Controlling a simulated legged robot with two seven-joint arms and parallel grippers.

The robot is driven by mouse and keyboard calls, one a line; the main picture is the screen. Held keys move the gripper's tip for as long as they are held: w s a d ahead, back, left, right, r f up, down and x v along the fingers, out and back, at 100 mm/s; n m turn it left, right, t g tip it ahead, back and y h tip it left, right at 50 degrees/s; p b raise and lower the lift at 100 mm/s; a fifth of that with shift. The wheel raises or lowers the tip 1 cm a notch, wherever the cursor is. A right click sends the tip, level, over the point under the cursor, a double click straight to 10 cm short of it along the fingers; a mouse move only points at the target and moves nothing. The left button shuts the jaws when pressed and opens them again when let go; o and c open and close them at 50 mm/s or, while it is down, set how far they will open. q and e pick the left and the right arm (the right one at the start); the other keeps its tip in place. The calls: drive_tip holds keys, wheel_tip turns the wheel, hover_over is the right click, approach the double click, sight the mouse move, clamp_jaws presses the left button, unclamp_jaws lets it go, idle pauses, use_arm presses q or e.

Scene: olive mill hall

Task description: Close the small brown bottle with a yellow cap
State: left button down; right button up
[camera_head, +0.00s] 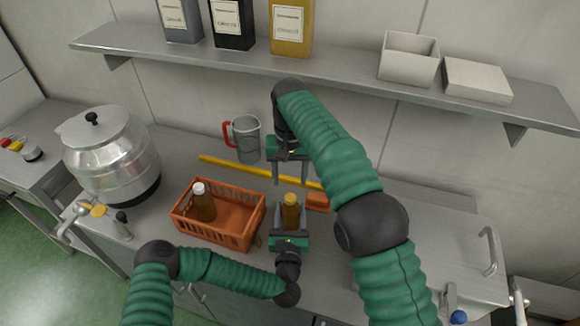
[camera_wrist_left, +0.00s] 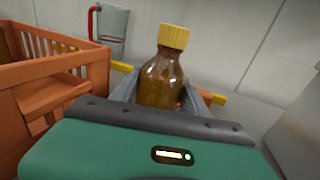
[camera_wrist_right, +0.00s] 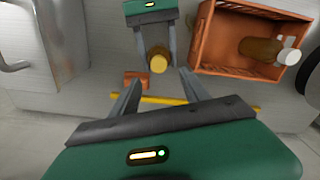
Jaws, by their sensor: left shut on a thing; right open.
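The small brown bottle (camera_head: 290,217) stands upright between the fingers of my left gripper (camera_head: 291,212), which is shut on its body. The yellow cap (camera_head: 291,198) sits on top of the bottle's neck; it also shows in the left wrist view (camera_wrist_left: 173,36). Whether it is screwed tight cannot be told. My right gripper (camera_head: 290,178) is open and empty, fingers pointing down, above and behind the bottle. In the right wrist view the cap (camera_wrist_right: 158,63) lies beyond the open fingers, apart from them.
An orange crate (camera_head: 243,240) left of the bottle holds a brown bottle with a white cap (camera_head: 203,203). A clear jug with a red handle (camera_head: 247,140), a yellow bar (camera_head: 228,165) and an orange block (camera_head: 317,202) are behind. A metal vessel (camera_head: 110,160) stands left. A shelf (camera_head: 330,78) hangs above.

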drive_tip(key=shift+r, duration=2.25)
use_arm(q)
drive_tip(key=shift+c, duration=2.3)
unclamp_jaws()
drive_tip(key=s, duration=0.5)
drive_tip(key=s+b, duration=0.1)
drive_tip(key=s, duration=1)
drive_tip(key=shift+a+f+b, duration=0.15)
drive_tip(key=shift+a+b, duration=0.15)
drive_tip(key=shift+a, duration=0.1)
drive_tip(key=shift+s, duration=0.45)
use_arm(e)
drive_tip(key=shift+f, duration=0.8)
use_arm(q)
drive_tip(key=shift+w, duration=0.1)
